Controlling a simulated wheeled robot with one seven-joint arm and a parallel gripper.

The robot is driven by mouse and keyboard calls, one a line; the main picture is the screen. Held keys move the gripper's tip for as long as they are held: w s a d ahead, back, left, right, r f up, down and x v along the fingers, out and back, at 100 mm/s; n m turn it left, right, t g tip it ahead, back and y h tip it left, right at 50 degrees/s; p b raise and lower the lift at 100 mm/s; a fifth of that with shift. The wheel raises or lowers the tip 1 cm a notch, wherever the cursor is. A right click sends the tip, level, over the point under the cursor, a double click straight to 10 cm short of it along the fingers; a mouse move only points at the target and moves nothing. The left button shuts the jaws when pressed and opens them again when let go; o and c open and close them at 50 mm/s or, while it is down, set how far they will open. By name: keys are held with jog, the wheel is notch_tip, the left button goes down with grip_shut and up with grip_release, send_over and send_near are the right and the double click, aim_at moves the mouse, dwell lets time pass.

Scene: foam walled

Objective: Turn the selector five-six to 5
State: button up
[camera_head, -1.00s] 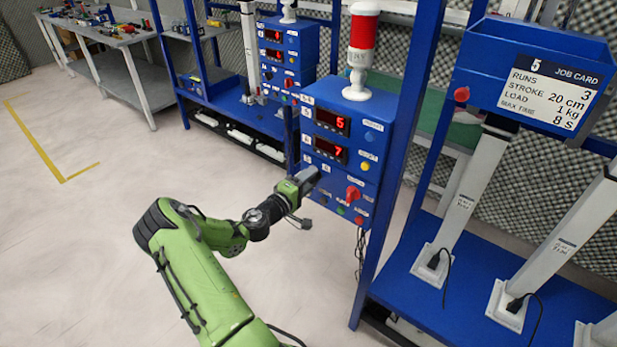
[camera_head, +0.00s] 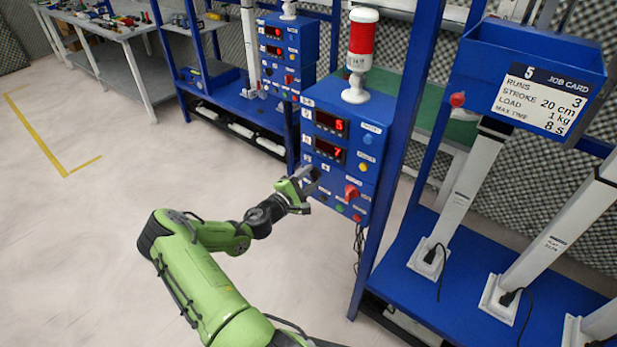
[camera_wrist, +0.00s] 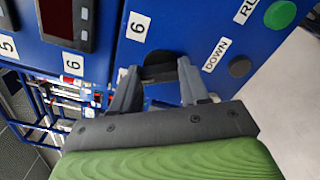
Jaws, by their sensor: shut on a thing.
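The selector five-six shows in the wrist view as a dark knob (camera_wrist: 160,70) on a blue panel. My gripper (camera_wrist: 159,72) has one finger on each side of it and is shut on it. Which way the knob points is unclear. In the head view my gripper (camera_head: 303,182) is at the lower left of the blue control box (camera_head: 368,112) and hides the knob. The box's red displays read 5 (camera_head: 339,125) and 7 (camera_head: 337,154).
A red switch (camera_head: 352,191) sits right of my gripper, with coloured buttons below. In the wrist view a black DOWN button (camera_wrist: 240,66) and green button (camera_wrist: 280,14) are nearby. A job card (camera_head: 543,98) hangs at right. The floor at left is clear.

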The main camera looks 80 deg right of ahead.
jog(key=shift+f, duration=0.1)
dwell(0.3)
jog(key=o, duration=1.1)
jog(key=shift+c, duration=0.2)
jog(key=p+v, duration=0.1)
jog(key=v, duration=1.5)
jog(key=shift+w, duration=0.1)
